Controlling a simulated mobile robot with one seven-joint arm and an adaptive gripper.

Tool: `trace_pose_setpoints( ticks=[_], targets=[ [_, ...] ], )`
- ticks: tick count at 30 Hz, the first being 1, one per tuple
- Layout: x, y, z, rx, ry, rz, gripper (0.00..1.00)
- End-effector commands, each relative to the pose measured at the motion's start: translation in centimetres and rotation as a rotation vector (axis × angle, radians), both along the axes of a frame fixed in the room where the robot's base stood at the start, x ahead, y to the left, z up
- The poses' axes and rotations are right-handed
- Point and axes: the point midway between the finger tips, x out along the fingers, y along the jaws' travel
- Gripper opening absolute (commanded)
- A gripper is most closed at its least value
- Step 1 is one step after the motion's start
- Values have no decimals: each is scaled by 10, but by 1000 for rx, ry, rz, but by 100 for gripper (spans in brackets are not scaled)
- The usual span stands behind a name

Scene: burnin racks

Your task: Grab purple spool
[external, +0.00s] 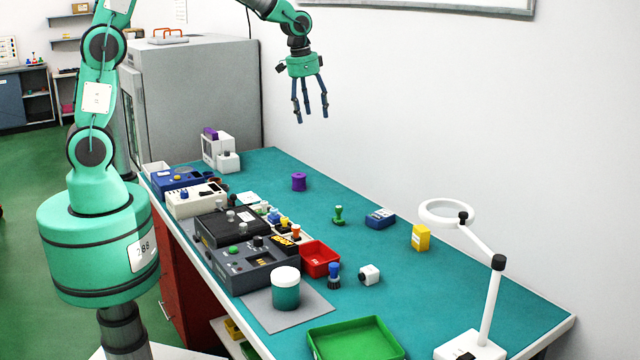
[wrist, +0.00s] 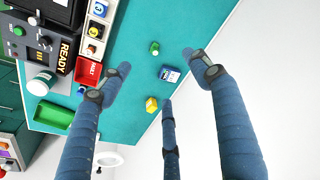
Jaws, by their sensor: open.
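The purple spool (external: 299,181) stands upright on the teal bench top toward its far end, with clear surface around it. It does not show in the wrist view. My gripper (external: 311,115) has three blue fingers and is open and empty, high above the bench over the far end, apart from the spool. In the wrist view the fingers (wrist: 164,85) spread over the bench with nothing between them. Another purple item (external: 210,133) sits on a white device at the far left; I cannot tell what it is.
Dark and white instrument boxes (external: 262,262) line the bench's left side. A red bin (external: 320,259), a green tray (external: 355,338), a green stamp-like piece (external: 338,215), a blue box (external: 380,218) and a yellow box (external: 420,237) stand nearer. A magnifier lamp (external: 490,300) rises at the front right.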

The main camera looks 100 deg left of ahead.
Motion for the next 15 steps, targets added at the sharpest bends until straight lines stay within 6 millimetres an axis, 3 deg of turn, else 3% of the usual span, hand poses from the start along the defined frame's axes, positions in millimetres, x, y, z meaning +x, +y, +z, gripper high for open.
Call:
trace_pose_setpoints(
  ticks=[3,15],
  targets=[
    [-4,39,-21,-15,22,32,63],
    [-38,160,-101,-61,74,129,63]
  ],
)
